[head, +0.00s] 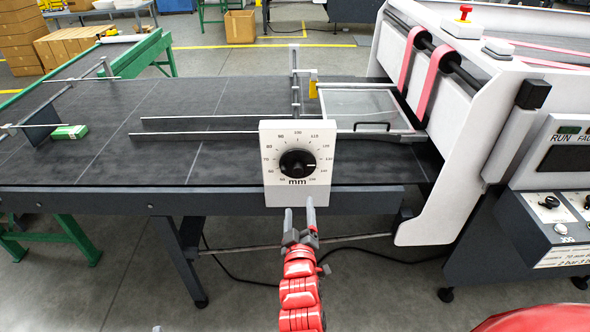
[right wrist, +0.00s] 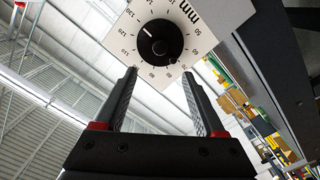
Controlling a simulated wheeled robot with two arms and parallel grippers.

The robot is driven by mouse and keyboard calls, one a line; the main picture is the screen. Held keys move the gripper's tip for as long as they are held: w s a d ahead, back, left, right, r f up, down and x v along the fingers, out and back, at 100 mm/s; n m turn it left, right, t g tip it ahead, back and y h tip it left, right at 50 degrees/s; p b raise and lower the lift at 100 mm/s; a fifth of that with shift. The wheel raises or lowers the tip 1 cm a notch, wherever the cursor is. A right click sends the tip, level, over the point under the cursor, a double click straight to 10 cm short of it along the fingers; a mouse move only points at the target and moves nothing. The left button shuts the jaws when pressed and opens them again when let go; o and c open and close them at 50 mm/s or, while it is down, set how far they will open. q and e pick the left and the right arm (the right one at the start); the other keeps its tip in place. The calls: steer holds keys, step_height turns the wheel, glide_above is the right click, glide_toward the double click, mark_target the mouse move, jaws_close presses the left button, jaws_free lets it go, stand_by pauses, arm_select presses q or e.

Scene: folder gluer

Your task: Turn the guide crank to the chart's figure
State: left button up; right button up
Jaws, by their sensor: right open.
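The guide crank is a round black knob (head: 297,163) on a white dial plate (head: 325,135) marked in mm. In the right wrist view the knob (right wrist: 158,42) has a white mark pointing up and left, near the 120 to 130 figures. My right gripper (head: 299,206) is open and empty in front of the plate's lower edge, below the knob. In the right wrist view its fingers (right wrist: 160,75) stand apart, just short of the knob, not around it. A placard (head: 560,257) on the machine's right panel carries small print, only partly legible. My left gripper is out of view.
A dark conveyor table (head: 100,175) with guide rods lies behind the plate. A small green-and-white carton (head: 69,132) sits at its left. The white folder gluer housing (head: 440,150) rises close on the right. Open floor lies in front of the table.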

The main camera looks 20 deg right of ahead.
steer(key=p, duration=0.2)
glide_toward(298, 173)
steer(key=x, duration=0.3)
steer(key=b+x, duration=0.1)
steer(key=x, duration=0.5)
steer(key=shift+w, duration=0.15)
steer(key=shift+r, duration=0.1)
jaws_close()
